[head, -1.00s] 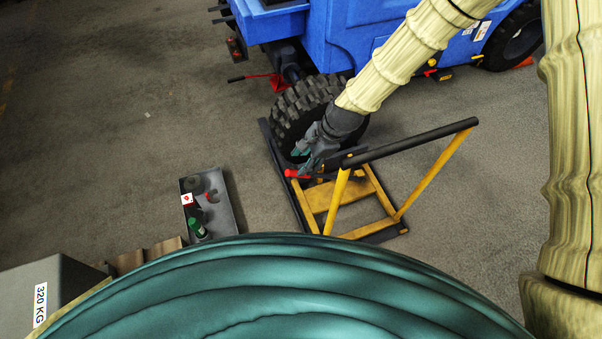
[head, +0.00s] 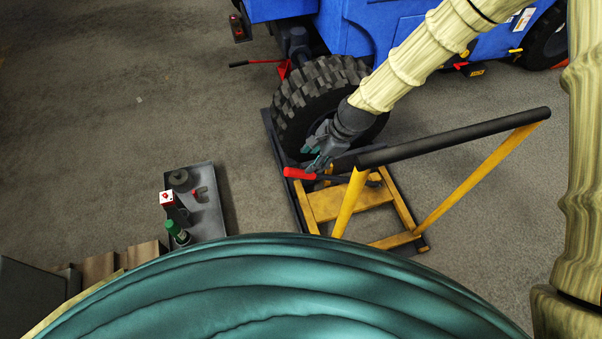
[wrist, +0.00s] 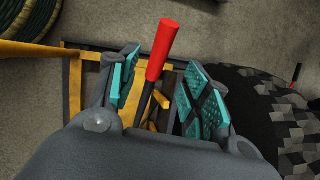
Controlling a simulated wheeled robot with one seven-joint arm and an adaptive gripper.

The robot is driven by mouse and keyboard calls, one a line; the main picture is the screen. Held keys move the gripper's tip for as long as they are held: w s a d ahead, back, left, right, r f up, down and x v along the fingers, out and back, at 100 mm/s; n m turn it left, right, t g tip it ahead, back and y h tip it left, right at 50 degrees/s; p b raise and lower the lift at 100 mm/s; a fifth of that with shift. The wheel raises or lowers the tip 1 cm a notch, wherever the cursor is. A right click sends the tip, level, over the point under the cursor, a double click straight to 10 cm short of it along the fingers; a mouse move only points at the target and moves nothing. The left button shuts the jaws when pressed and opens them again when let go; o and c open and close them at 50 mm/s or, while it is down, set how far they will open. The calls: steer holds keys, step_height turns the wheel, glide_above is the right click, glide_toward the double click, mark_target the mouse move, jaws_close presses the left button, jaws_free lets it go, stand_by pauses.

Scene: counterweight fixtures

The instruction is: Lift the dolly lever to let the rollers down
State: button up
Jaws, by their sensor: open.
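The dolly (head: 318,203) is a yellow and dark frame with a black push bar, standing beside the big tyre (head: 315,95) of the blue vehicle. Its lever (head: 299,174) has a red grip on a dark rod. My gripper (head: 312,160) is by the red grip, reaching down from the upper right. In the wrist view, the gripper (wrist: 158,88) is open with teal pads, and the red grip (wrist: 162,52) lies between the two fingers, apart from both pads. The rod runs back toward the palm. The rollers cannot be made out.
A grey tray (head: 212,212) with a green-capped bottle and small parts stands on the floor at left. The blue vehicle (head: 390,40) fills the back. A red-footed jack handle (head: 250,63) lies near the tyre. The floor at left is open.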

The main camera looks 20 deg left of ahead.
mark_target(302, 171)
steer(key=b+x, duration=0.3)
steer(key=x, duration=0.7)
steer(key=shift+w+f, duration=0.1)
steer(key=shift+f, duration=0.35)
jaws_close()
